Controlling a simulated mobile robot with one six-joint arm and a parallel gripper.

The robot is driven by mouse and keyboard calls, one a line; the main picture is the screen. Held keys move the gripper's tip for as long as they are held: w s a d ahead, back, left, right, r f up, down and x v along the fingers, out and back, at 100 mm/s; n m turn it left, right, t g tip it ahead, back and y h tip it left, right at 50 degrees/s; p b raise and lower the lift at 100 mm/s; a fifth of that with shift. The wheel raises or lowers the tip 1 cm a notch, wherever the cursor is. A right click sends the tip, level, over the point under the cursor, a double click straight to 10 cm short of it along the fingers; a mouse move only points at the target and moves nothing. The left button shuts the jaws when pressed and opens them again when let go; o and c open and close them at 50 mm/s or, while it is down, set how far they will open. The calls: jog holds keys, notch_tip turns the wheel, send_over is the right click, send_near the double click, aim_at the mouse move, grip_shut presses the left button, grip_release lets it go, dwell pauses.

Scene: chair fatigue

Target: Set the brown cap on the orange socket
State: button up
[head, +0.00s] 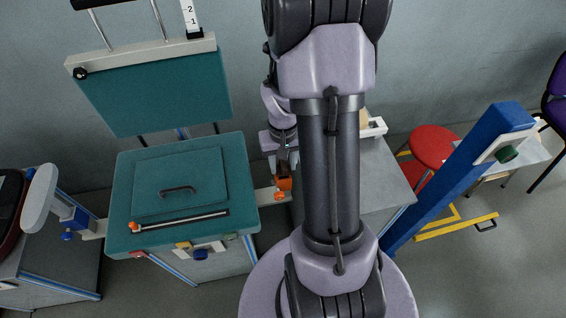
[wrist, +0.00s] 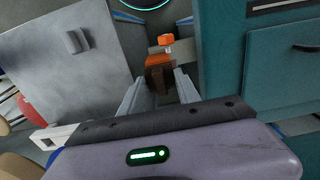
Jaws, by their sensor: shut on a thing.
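The dark brown cap (wrist: 160,79) is between the fingers of my gripper (wrist: 158,88), which is shut on it. In the head view my gripper (head: 283,168) points down beside the teal seat, and the cap is mostly hidden there. The orange socket (head: 284,184) stands on a beige bracket at the seat's right side. In the wrist view the socket (wrist: 158,61) is directly beyond the cap and partly covered by it. Cap and socket look lined up and very close; I cannot tell whether they touch. A bright orange knob (head: 279,196) is on the bracket.
The teal seat (head: 150,185) with a handle and rod on top lies left of my gripper. A grey cabinet (head: 385,180) stands to the right. A blue post (head: 460,180) and red stool (head: 433,145) are further right. My arm hides the middle.

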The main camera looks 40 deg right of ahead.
aim_at(283, 165)
jog(key=shift+f+b, duration=1)
jog(key=shift+f, duration=0.15)
jog(key=o, duration=1.3)
jog(key=shift+o, duration=0.2)
jog(key=shift+r, duration=0.1)
notch_tip(283, 165, up, 17)
jog(key=p, duration=0.8)
jog(key=shift+r, duration=0.2)
